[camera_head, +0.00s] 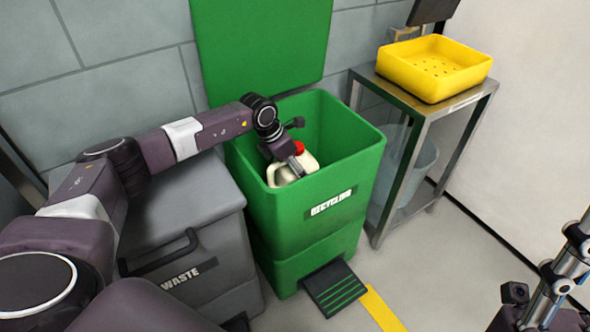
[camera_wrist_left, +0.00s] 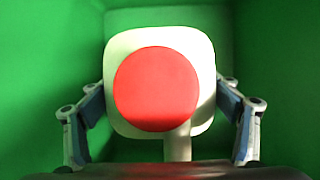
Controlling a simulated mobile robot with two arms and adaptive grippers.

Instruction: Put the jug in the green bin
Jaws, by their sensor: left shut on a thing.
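The white jug (camera_head: 286,177) with a red cap (camera_head: 299,147) is inside the mouth of the green bin (camera_head: 315,219), near its front left wall. The bin is marked RECYCLING and its lid (camera_head: 262,45) stands open against the wall. My left gripper (camera_head: 293,165) reaches over the bin's left rim and is shut on the jug. In the left wrist view the red cap (camera_wrist_left: 156,89) faces the camera, with the jug's white body (camera_wrist_left: 120,58) between my left gripper's fingers (camera_wrist_left: 160,125). Green walls surround it. My right gripper does not show clearly; only part of my right arm shows at lower right.
A grey WASTE bin (camera_head: 190,215) with a closed lid stands left of the green bin. A metal table (camera_head: 412,103) with a yellow tray (camera_head: 432,84) stands at right, a bucket (camera_head: 425,165) beneath it. A pedal (camera_head: 335,289) juts out in front. The floor at right is clear.

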